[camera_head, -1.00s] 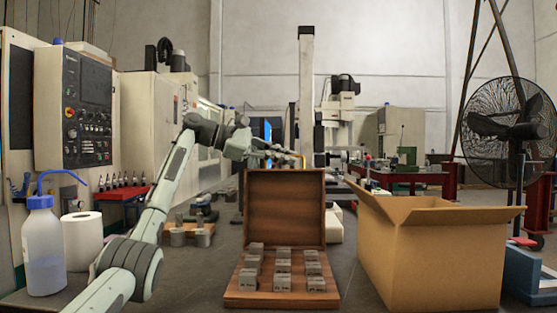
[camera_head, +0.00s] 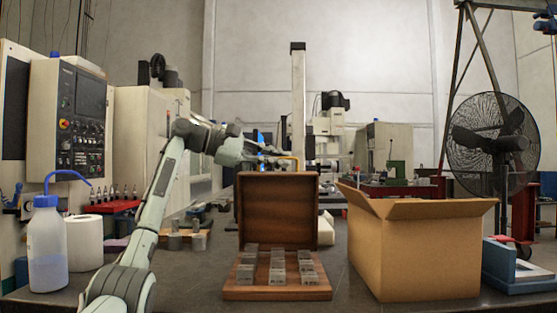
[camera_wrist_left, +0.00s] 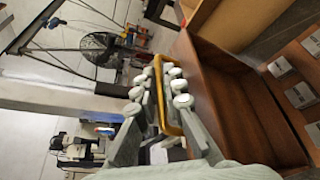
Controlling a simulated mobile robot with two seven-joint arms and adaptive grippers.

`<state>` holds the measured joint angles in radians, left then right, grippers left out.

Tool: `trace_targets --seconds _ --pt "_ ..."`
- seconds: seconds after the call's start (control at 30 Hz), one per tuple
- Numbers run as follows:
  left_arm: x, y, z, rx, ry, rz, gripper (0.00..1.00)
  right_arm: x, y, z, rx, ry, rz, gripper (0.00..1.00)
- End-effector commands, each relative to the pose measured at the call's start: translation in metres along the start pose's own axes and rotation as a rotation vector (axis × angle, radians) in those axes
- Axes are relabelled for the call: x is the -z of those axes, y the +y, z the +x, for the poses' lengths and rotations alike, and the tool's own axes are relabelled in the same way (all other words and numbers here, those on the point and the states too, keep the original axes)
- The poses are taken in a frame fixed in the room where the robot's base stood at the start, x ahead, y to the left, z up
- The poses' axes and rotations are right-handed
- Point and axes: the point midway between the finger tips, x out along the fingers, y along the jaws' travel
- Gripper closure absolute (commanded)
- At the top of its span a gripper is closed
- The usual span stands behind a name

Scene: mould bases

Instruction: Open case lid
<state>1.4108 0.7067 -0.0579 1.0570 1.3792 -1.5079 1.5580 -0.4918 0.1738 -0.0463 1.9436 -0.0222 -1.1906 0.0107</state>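The wooden case has its lid (camera_head: 278,208) standing about upright behind its base (camera_head: 275,293), so the inside faces me. Several grey blocks (camera_head: 278,262) stand in the base. My left gripper (camera_head: 284,160) is at the lid's top edge. The yellow handle (camera_wrist_left: 158,95) lies between its fingers (camera_wrist_left: 160,92) in the left wrist view. The fingers stand apart on either side of the handle; firm contact cannot be made out. The wooden lid (camera_wrist_left: 225,95) and some blocks (camera_wrist_left: 302,95) also show there. My right gripper is not in view.
An open cardboard box (camera_head: 415,250) stands just right of the case. A wash bottle (camera_head: 47,245) and a white roll (camera_head: 83,242) stand at the left. Grey metal parts (camera_head: 186,238) sit on a wooden board behind my left arm.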

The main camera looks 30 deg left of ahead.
Motion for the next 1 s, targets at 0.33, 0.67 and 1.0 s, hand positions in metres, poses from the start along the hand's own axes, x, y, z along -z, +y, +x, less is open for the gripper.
trace_targets --seconds 0.33,0.67,1.0 --pt "0.000 0.000 -0.002 0.000 0.000 -0.001 0.84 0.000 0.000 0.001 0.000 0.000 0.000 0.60" --pt "0.001 0.001 -0.054 -0.004 0.002 0.000 0.84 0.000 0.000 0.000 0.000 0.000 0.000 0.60" --pt "0.000 0.001 -0.112 -0.002 0.000 -0.001 0.84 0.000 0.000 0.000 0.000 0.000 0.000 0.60"
